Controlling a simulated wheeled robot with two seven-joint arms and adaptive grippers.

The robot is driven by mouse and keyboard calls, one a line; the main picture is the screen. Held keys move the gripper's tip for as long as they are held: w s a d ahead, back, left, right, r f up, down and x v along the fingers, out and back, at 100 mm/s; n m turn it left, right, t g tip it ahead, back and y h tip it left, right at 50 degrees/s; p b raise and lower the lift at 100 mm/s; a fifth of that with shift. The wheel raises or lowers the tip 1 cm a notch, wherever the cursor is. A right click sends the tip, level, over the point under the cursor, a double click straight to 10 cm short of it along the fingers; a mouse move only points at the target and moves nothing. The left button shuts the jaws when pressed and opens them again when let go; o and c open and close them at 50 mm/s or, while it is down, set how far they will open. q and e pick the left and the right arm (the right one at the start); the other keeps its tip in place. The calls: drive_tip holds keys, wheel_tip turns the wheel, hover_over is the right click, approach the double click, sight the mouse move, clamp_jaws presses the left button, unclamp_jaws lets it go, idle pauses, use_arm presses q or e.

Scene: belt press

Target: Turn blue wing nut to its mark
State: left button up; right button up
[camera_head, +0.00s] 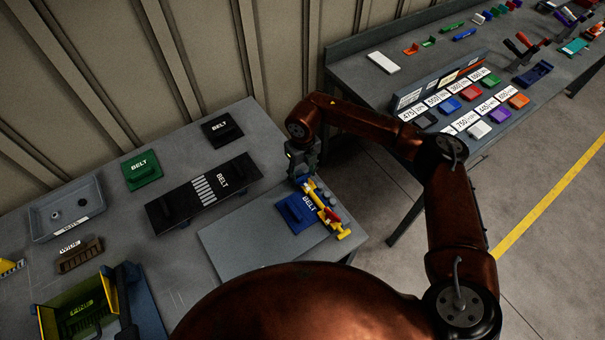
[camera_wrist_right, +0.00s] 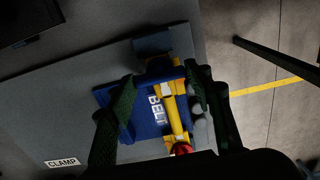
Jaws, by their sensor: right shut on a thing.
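My right gripper (camera_head: 303,172) points down at the far end of a yellow clamp (camera_head: 325,208) on a grey plate. In the right wrist view its dark fingers (camera_wrist_right: 160,72) stand on either side of a blue piece (camera_wrist_right: 160,66) at the clamp's end, which looks like the blue wing nut. The gripper is shut on it. The mark cannot be made out. A blue block labelled BELT (camera_head: 296,212) lies beside the clamp; it also shows in the wrist view (camera_wrist_right: 145,116). My left gripper is not in view.
The grey plate (camera_head: 235,245) carries a CLAMP label in the wrist view. Left of it lie a black BELT plate (camera_head: 180,207), a green BELT block (camera_head: 142,170) and a grey tray (camera_head: 65,228). Another bench (camera_head: 350,70) with coloured blocks stands behind right.

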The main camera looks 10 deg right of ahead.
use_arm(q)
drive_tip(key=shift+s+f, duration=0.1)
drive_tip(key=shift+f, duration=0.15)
use_arm(e)
drive_tip(key=shift+n, duration=0.3)
drive_tip(key=n+b, duration=0.2)
drive_tip(key=n, duration=0.1)
drive_tip(key=shift+f+n+b, duration=0.15)
drive_tip(key=shift+n+b, duration=0.15)
drive_tip(key=shift+n, duration=0.1)
drive_tip(key=n+b, duration=0.2)
drive_tip(key=n, duration=0.3)
drive_tip(key=shift+b, duration=0.35)
drive_tip(key=n+b, duration=0.2)
drive_tip(key=n, duration=0.3)
drive_tip(key=shift+n, duration=0.4)
use_arm(q)
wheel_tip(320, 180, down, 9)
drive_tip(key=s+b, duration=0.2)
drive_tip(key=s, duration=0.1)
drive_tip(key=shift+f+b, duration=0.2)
drive_tip(key=shift+b, duration=0.1)
use_arm(e)
drive_tip(key=n, duration=0.5)
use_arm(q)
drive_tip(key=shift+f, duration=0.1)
use_arm(e)
drive_tip(key=o, duration=1.2)
drive_tip(key=shift+c, duration=0.2)
